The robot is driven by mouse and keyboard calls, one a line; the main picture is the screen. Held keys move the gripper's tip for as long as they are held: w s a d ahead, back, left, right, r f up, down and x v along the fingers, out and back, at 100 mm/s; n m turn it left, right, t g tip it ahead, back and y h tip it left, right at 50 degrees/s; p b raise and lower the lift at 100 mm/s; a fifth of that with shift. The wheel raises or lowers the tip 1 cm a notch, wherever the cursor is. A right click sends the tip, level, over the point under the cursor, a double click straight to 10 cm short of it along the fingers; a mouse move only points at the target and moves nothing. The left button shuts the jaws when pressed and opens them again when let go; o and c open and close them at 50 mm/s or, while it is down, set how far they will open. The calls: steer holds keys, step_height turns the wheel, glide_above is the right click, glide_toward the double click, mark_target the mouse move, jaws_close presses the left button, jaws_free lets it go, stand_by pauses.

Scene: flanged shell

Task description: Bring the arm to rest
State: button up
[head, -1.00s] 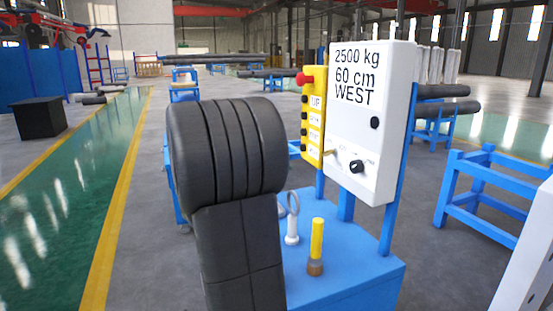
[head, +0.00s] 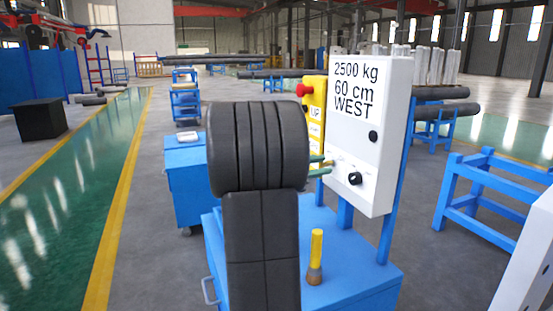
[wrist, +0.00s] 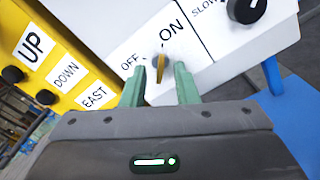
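My gripper (wrist: 160,88) has its two green fingers spread in the wrist view. A brass-coloured switch lever (wrist: 160,67) stands between the fingertips, with a gap on each side. OFF is printed to its left and ON to its upper right. In the head view my gripper (head: 322,167) reaches the left side of the white control box (head: 378,150), close to the switch. My dark arm hides most of the gripper there. The box reads "2500 kg, 60 cm, WEST".
A yellow button panel (wrist: 45,60) adjoins the box; its red knob (head: 304,89) shows in the head view. A black SLOW knob (wrist: 246,8) is close by. A yellow-handled tool (head: 316,255) stands on the blue bench (head: 345,270). A blue frame (head: 490,200) stands right.

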steer(key=shift+n+p, duration=7.3)
steer(key=shift+p, duration=1.85)
